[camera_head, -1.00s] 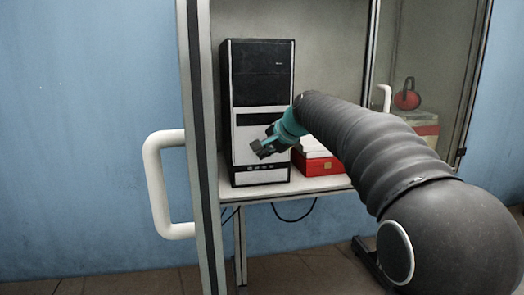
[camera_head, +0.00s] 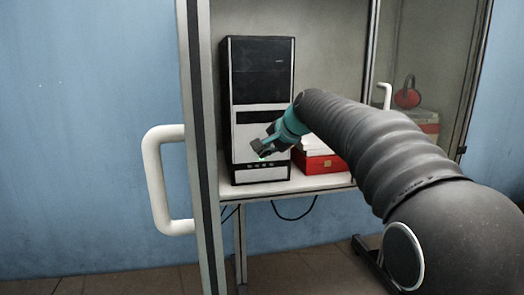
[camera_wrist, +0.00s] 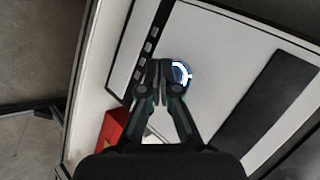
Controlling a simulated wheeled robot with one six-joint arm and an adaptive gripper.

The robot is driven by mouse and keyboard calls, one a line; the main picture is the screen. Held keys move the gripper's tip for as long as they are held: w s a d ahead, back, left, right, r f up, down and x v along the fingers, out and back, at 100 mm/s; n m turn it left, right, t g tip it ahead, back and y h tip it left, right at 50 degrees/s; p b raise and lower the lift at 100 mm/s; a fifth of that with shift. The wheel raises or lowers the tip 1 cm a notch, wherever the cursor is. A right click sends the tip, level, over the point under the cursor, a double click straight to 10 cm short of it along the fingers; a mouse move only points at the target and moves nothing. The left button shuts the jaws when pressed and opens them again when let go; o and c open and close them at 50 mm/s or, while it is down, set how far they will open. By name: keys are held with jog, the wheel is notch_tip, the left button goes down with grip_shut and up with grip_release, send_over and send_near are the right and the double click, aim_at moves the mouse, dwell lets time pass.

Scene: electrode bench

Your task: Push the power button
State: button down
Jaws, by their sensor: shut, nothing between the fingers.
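The computer tower (camera_head: 258,80) stands upright on the cabinet shelf, with a black upper front and a white lower front. Its front fills much of the wrist view (camera_wrist: 218,50). The power button (camera_wrist: 182,72) is round, with a lit white-blue ring, and the fingers partly cover it. In the head view a small green glow shows by the fingertips. My gripper (camera_head: 264,151) is shut and empty, its tips at the tower's lower front. In the wrist view the closed fingertips (camera_wrist: 160,66) overlap the button's left edge. I cannot tell whether they touch it.
A red and white box (camera_head: 320,162) lies on the shelf right of the tower, below my arm. The cabinet frame (camera_head: 200,130) and its white door handle (camera_head: 160,185) stand at left. Red ear muffs (camera_head: 407,98) sit at the right behind the glass.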

jog(key=shift+s+d+b, duration=0.3)
jog(key=shift+s+b, duration=0.2)
jog(key=shift+s, duration=0.45)
jog(key=shift+s+d+b, duration=0.25)
jog(key=shift+s+b, duration=0.25)
jog(key=shift+s, duration=0.45)
jog(key=shift+s+d+b, duration=0.3)
jog(key=shift+s+b, duration=0.2)
jog(key=shift+s, duration=0.45)
